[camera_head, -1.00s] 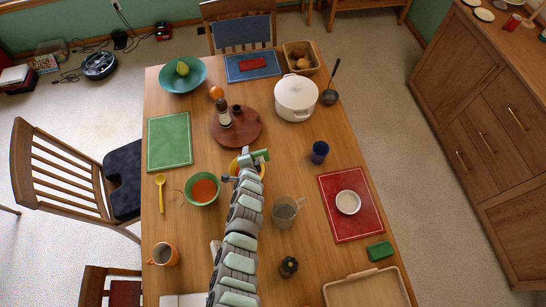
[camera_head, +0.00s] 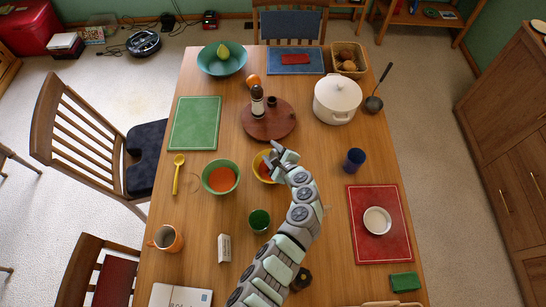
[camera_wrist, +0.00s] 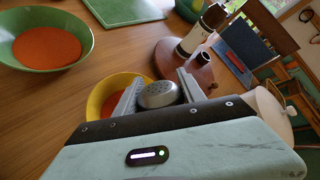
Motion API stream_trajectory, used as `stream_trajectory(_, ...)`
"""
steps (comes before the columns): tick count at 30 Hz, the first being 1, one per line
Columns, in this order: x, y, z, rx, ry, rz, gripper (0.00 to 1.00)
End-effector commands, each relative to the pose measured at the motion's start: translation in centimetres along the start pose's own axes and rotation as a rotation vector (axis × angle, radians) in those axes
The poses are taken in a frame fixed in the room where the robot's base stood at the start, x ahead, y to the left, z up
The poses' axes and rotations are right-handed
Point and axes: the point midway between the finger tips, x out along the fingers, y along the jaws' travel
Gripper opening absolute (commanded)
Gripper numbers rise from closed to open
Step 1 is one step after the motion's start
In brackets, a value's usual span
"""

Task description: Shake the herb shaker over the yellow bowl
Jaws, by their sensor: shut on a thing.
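My gripper (camera_head: 281,157) is shut on the herb shaker, whose silver, perforated domed top (camera_wrist: 158,94) shows between the fingers in the wrist view. The shaker's body is hidden behind my gripper, so I cannot tell its full tilt. The yellow bowl (camera_head: 256,164) stands on the table with orange-red contents and is partly covered by my gripper in the head view. In the wrist view the yellow bowl (camera_wrist: 96,104) lies behind and left of the shaker top. My gripper is over the bowl's right side in the head view.
A green bowl (camera_head: 207,188) of orange contents stands left. Behind is a round wooden board (camera_head: 283,130) with a dark bottle (camera_head: 257,103). A white pot (camera_head: 336,102), blue cup (camera_head: 354,160) and small green container (camera_head: 259,220) stand nearby.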

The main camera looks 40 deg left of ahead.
Motion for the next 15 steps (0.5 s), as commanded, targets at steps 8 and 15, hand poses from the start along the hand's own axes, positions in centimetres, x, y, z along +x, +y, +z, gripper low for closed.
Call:
stream_trajectory(8, -2.1, -2.8, 0.1, 0.227, -0.177, -0.005, 0.05)
stream_trajectory(15, -4.0, -5.1, 0.5, 0.427, -0.338, -0.002, 0.05)
